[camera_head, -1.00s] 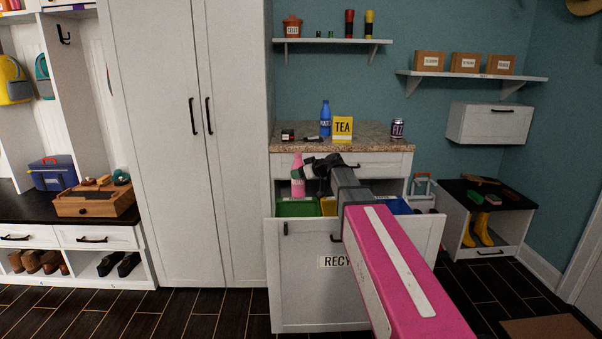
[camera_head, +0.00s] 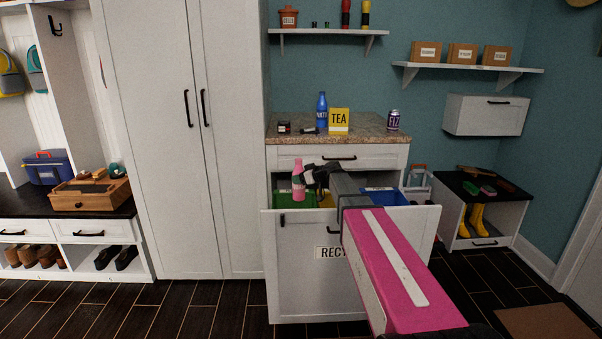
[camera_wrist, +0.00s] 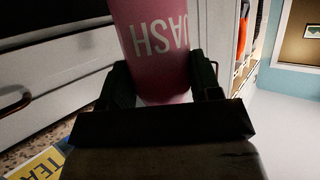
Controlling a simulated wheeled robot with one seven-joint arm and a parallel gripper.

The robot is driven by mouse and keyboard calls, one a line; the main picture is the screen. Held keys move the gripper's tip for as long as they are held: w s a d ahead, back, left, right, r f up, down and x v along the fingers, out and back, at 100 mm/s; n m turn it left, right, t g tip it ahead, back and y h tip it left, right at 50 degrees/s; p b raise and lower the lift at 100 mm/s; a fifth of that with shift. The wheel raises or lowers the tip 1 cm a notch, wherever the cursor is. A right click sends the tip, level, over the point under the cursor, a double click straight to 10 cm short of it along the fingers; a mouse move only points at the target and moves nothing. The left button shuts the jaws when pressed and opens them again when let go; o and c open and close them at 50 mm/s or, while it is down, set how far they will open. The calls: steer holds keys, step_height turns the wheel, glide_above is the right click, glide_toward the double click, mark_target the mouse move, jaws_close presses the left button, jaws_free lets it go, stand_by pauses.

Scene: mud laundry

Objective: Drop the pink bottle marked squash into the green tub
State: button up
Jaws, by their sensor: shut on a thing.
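The pink bottle (camera_head: 298,182) is upright in my gripper (camera_head: 307,177). In the wrist view the bottle (camera_wrist: 150,45) shows white letters, partly cut off, reading "UASH", between the two dark fingers of my gripper (camera_wrist: 160,85). My gripper is shut on it. The green tub (camera_head: 284,199) sits at the left end of the pulled-out recycling drawer. In the head view the bottle is over the right part of the green tub, near its border with a yellow tub. Its lower end shows against the tub; the exact height above it is unclear.
The drawer front (camera_head: 345,262) stands out below my arm. A yellow tub (camera_head: 326,201) and a blue tub (camera_head: 385,197) share the drawer. The counter (camera_head: 370,137) above holds a blue bottle (camera_head: 322,110), a yellow tea box (camera_head: 339,121) and a can (camera_head: 393,120).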

steer(key=shift+f, duration=1)
steer(key=o, duration=1)
steer(key=shift+s+d, duration=0.1)
steer(key=v, duration=1)
steer(key=shift+s+d+r, duration=0.15)
steer(key=shift+r, duration=0.05)
